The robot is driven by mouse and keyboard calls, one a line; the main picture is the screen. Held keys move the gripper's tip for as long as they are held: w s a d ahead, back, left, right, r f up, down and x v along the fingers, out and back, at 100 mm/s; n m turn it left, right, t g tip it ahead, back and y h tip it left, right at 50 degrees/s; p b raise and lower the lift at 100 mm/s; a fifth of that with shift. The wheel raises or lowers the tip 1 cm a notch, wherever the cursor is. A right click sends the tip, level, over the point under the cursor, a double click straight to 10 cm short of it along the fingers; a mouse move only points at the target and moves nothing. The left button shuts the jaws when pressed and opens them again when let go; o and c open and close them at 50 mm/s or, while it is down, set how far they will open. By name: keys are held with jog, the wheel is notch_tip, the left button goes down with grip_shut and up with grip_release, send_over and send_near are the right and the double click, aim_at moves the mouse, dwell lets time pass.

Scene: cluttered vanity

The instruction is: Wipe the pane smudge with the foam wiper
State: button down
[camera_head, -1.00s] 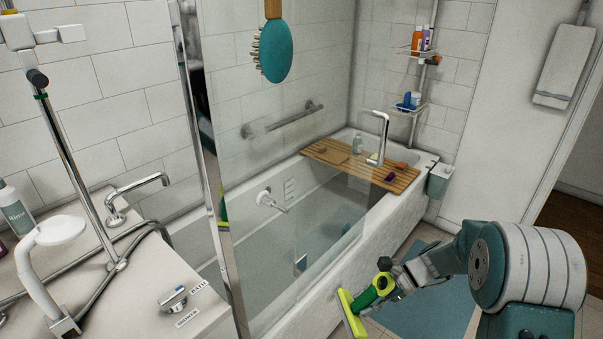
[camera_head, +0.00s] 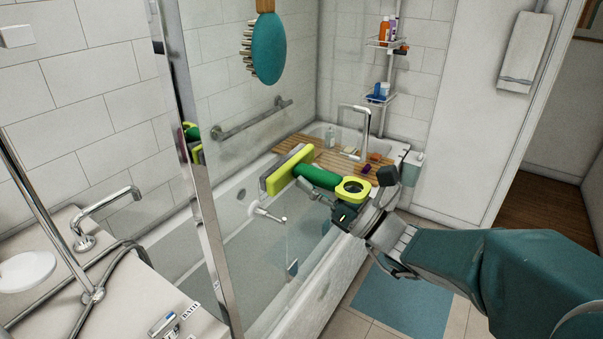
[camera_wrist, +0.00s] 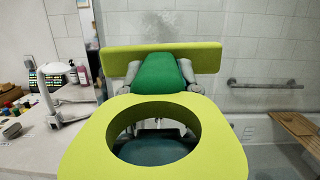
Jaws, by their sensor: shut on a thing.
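The foam wiper has a yellow-green and grey head (camera_head: 287,169), a green handle (camera_head: 318,178) and a yellow-green ring end. My gripper (camera_head: 343,208) is shut on the wiper near its handle and ring end. The head is raised upright, facing the clear glass pane (camera_head: 235,215) of the bath screen. I cannot tell whether it touches the glass. In the wrist view, the wiper head (camera_wrist: 162,58) spans the middle, and a faint grey smudge (camera_wrist: 160,25) shows above it. The smudge's lower part may be hidden by the head.
A chrome post (camera_head: 190,150) edges the pane at left. A teal hairbrush (camera_head: 267,48) hangs in front of the pane. The bathtub holds a wooden tray (camera_head: 345,158) across its far end. A counter (camera_head: 120,310) with a tap stands at left; a blue mat (camera_head: 405,295) lies on the floor.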

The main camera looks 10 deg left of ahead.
aim_at(278, 165)
jog(key=shift+w+a+r, duration=0.1)
jog(key=shift+a+r, duration=0.05)
jog(key=shift+a, duration=0.2)
jog(key=shift+w+a, duration=0.45)
jog(key=shift+w, duration=0.05)
jog(key=a, duration=0.2)
jog(key=w+a, duration=0.1)
jog(key=a, duration=0.1)
jog(key=shift+d, duration=0.45)
jog(key=shift+w+a, duration=0.1)
jog(key=shift+a, duration=0.35)
jog(key=shift+w+a, duration=0.3)
jog(key=shift+a, duration=0.25)
